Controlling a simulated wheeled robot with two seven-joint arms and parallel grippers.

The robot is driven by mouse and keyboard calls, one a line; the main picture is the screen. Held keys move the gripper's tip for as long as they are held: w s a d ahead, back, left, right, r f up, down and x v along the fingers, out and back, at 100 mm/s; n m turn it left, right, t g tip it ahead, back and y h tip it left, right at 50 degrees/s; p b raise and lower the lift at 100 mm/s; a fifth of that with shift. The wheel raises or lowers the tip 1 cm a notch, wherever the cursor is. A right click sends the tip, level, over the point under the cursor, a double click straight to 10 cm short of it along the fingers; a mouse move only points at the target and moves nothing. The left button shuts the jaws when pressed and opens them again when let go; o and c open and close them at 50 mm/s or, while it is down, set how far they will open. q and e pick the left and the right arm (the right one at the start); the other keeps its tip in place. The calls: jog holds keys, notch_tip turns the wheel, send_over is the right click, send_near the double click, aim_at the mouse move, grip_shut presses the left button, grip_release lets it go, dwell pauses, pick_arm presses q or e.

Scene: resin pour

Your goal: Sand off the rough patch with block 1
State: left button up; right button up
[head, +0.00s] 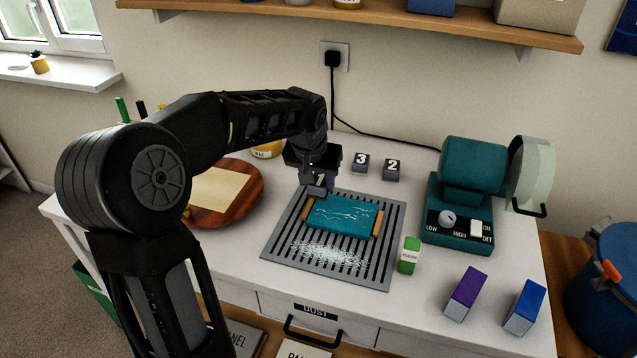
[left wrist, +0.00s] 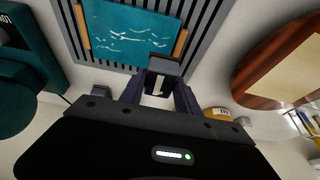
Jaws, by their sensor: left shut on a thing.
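A teal panel (head: 342,216) with wooden side strips lies on a grey slotted grid (head: 286,222). White scratch-like marks, the rough patch (head: 345,212), run across its face; they also show in the left wrist view (left wrist: 125,38). My left gripper (head: 318,178) is shut on block 1 (left wrist: 163,84), a dark block with a white 1. It holds the block at the panel's far left corner; I cannot tell whether they touch. Blocks 3 (head: 361,163) and 2 (head: 392,170) stand on the table behind the grid. My right gripper is not in view.
White dust (head: 330,254) lies on the grid before the panel. A teal machine (head: 465,195) with knob and switch stands right. Green (head: 409,256), purple (head: 465,293) and blue (head: 524,307) boxes stand front right. A round wooden board (head: 250,186) with a pale sheet is left.

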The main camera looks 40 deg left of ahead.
pick_arm(q)
jog(key=shift+r+p, duration=1)
jog(key=shift+r, duration=0.8)
jog(key=shift+d, duration=0.1)
